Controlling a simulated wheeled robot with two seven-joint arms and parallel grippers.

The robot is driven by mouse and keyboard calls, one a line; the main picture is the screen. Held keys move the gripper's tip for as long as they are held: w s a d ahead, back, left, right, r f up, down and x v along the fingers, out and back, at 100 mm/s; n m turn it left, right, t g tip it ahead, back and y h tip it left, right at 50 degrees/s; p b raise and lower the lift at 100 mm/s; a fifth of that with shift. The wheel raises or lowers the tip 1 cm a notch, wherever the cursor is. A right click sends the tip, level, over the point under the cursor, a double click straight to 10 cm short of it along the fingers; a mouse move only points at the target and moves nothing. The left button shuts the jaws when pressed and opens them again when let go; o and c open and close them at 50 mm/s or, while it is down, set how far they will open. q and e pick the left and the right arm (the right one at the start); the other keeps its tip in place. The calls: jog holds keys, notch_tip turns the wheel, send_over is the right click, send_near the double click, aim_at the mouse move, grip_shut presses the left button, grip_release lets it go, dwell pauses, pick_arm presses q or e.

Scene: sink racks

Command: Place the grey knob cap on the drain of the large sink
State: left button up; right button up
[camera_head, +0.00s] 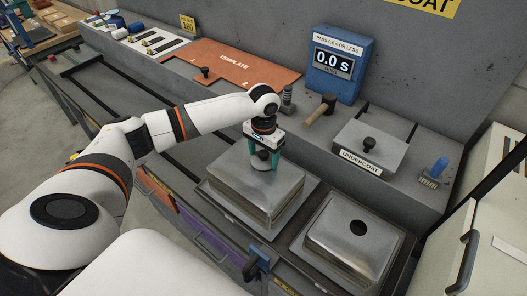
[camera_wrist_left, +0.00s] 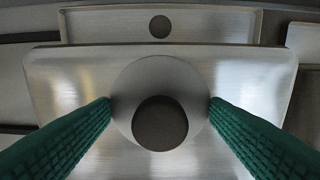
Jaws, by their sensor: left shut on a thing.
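The grey knob cap (camera_wrist_left: 160,80) is a round grey disc with a dark round knob on top. My left gripper (camera_head: 264,154) (camera_wrist_left: 160,112) has green fingers and is shut on the cap, one finger at each side of the disc. The cap also shows in the head view (camera_head: 262,166). The large sink's drain does not show. I cannot tell whether the cap touches the basin floor. My right gripper is not in view.
Behind are a wooden-handled tool (camera_head: 320,108), a blue timer box (camera_head: 340,62), an UNDERCOAT lid (camera_head: 372,145) and a TEMPLATE board (camera_head: 235,65). A blue-handled fitting (camera_head: 257,262) stands at the front edge.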

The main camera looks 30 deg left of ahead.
aim_at(264, 153)
pick_arm(q)
jog(key=o, duration=0.9)
jog(key=shift+f, duration=0.1)
jog(key=shift+o, duration=0.3)
notch_tip(264, 153, up, 12)
jog(key=b, duration=0.2)
jog(key=shift+b, duration=0.4)
